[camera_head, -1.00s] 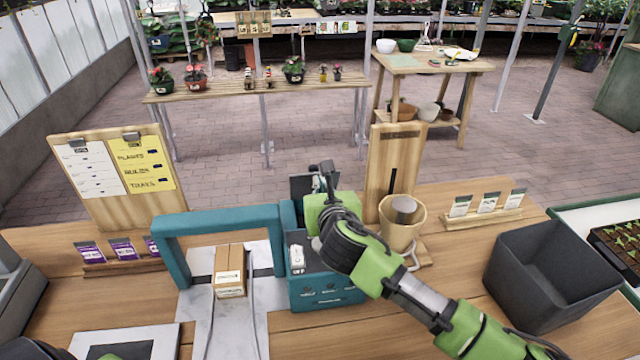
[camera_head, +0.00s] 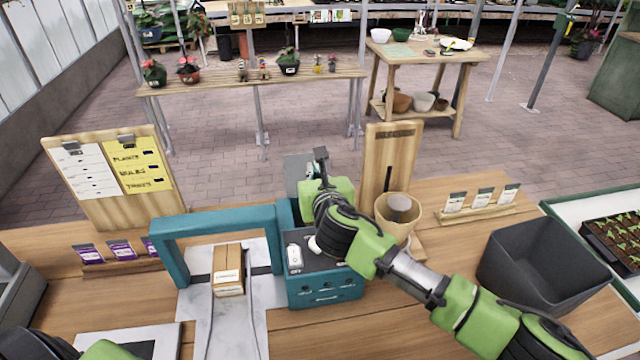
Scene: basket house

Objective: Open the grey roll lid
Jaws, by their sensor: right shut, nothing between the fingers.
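A teal machine (camera_head: 325,291) stands on the wooden bench, with a teal arch (camera_head: 213,222) to its left. A grey flap (camera_head: 297,166) stands up at the back of the machine, partly hidden by my right gripper; it may be the roll lid, tilted well up. My right gripper (camera_head: 320,158) is above the back of the machine, close beside the flap, its fingers shut and empty. I cannot tell whether it touches the flap. My right arm hides part of the machine's top. Of my left arm only a piece shows at the bottom left; its gripper is out of view.
A small brown box (camera_head: 228,266) sits under the arch. A wooden stand with a tan cup (camera_head: 397,216) is close right of my right gripper. A dark grey bin (camera_head: 540,272) stands to the right. A sign board (camera_head: 112,190) stands at the left.

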